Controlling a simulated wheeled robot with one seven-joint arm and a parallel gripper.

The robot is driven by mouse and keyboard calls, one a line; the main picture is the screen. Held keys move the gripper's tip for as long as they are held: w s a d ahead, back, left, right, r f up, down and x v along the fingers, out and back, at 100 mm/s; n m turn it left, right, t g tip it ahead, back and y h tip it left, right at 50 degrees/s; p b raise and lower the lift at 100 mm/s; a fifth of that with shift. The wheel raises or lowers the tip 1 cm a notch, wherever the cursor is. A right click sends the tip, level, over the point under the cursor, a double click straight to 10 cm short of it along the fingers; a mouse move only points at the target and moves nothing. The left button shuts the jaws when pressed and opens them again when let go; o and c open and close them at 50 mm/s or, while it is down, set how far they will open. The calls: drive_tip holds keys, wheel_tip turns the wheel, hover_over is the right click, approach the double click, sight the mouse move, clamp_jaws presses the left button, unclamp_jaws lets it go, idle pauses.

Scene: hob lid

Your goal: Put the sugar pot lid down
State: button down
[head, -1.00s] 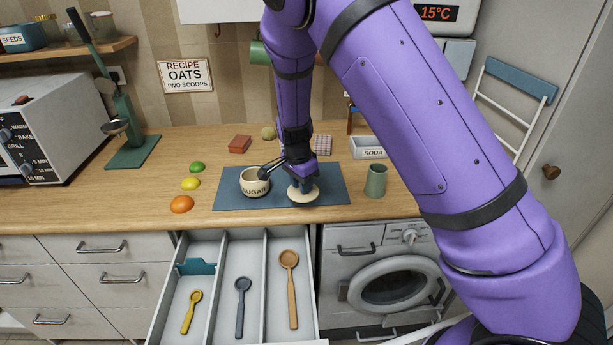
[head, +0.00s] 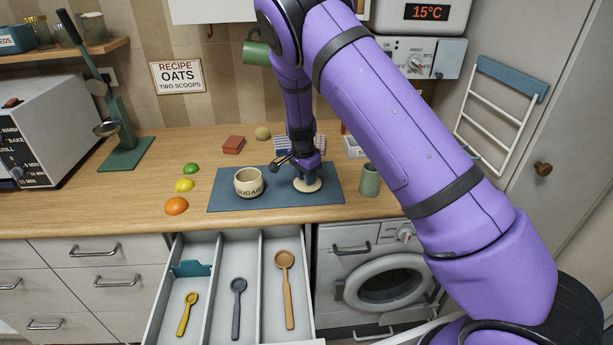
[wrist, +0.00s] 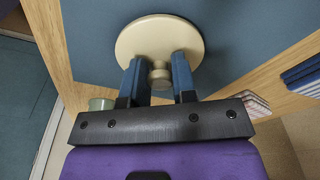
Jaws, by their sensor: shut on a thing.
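The sugar pot (head: 249,183) is cream with the word SUGAR and stands open on the blue mat (head: 225,203). The cream round lid (head: 308,187) is to the right of the pot, low over the mat; I cannot tell for certain whether it touches it. My gripper (head: 306,178) is above the lid, shut on its knob. In the wrist view the lid (wrist: 150,35) is seen with its knob (wrist: 160,76) between the two blue fingers of my gripper (wrist: 160,78).
A green cup (head: 370,180) stands at the mat's right end. Orange, yellow and green fruits (head: 185,185) lie to the left. Behind are a red box (head: 233,145) and a white soda box (head: 354,147). The open drawer (head: 212,290) with spoons juts out below.

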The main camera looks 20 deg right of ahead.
sight(303, 184)
drive_tip(key=c, duration=0.9)
unclamp_jaws()
wheel_tip(303, 184, up, 12)
drive_tip(key=a, duration=0.1)
drive_tip(key=s+d+r+n+y, duration=0.2)
drive_tip(key=s+d+r+n, duration=0.15)
drive_tip(key=s+r, duration=0.85)
drive_tip(key=s+d+r+n+t, duration=0.2)
drive_tip(key=s+r+n, duration=0.1)
drive_tip(key=s+r, duration=0.5)
drive_tip(key=s+d+r+n+t, duration=0.1)
drive_tip(key=s+d+r+n, duration=0.3)
drive_tip(key=s, duration=1.1)
drive_tip(key=s+n+t, duration=0.1)
drive_tip(key=s, duration=0.2)
drive_tip(key=s+a+r+n, duration=0.1)
drive_tip(key=s, duration=0.3)
drive_tip(key=shift+s+a+n+t+h, duration=0.1)
drive_tip(key=shift+s+n+t+h, duration=0.2)
drive_tip(key=shift+h, duration=0.1)
